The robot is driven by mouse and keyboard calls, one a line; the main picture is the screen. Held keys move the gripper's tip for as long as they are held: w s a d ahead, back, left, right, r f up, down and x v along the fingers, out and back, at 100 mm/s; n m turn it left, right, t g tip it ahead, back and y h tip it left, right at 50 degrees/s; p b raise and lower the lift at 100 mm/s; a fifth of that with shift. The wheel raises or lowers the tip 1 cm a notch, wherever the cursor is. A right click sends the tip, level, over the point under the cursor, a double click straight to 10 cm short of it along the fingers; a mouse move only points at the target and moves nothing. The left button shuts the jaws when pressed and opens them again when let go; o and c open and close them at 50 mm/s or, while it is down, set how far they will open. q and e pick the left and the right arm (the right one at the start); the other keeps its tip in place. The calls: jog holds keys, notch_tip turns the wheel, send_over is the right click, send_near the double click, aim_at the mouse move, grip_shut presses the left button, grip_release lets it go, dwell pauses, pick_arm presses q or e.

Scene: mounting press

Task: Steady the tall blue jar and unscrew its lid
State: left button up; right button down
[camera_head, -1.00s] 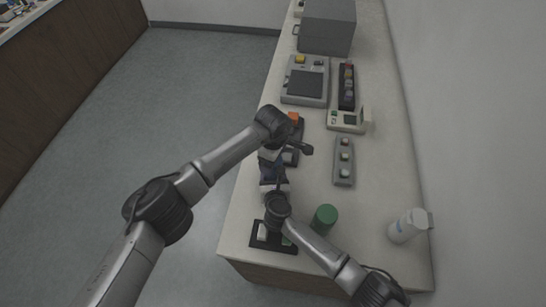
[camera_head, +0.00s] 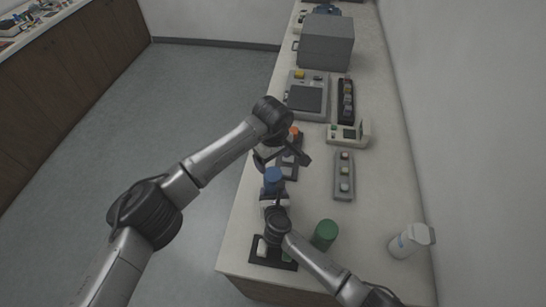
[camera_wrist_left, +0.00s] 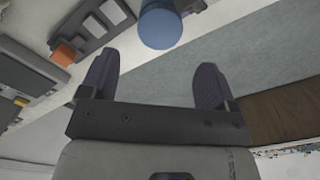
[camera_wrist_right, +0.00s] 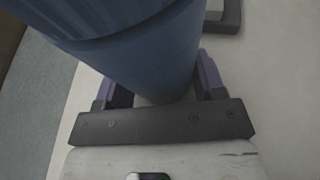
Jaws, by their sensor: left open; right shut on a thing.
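The tall blue jar (camera_head: 273,177) stands near the left edge of the bench. Its round blue top (camera_wrist_left: 161,27) shows just beyond my left fingertips. In the right wrist view the jar's blue body (camera_wrist_right: 155,68) rises between the fingers, with a seam below a slightly wider upper part, the lid (camera_wrist_right: 80,14). My right gripper (camera_wrist_right: 158,85) is shut on the jar body. My left gripper (camera_head: 282,157) is open and empty, behind the jar in the head view and apart from it; it also shows in the left wrist view (camera_wrist_left: 156,68).
A dark tray (camera_head: 262,255) lies at the front edge. A grey button strip (camera_head: 343,176), a small display unit (camera_head: 347,134) and a grey box (camera_head: 326,42) stand farther back.

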aim_at(273, 174)
pick_arm(q)
jog(key=shift+f+m, duration=0.15)
jog(key=shift+m, duration=0.15)
jog(key=shift+f, duration=3.7)
jog(key=shift+c, duration=0.4)
jog(key=c, duration=0.9)
jog(key=shift+o, duration=0.2)
jog(key=n, duration=0.6)
jog(key=shift+n, duration=0.4)
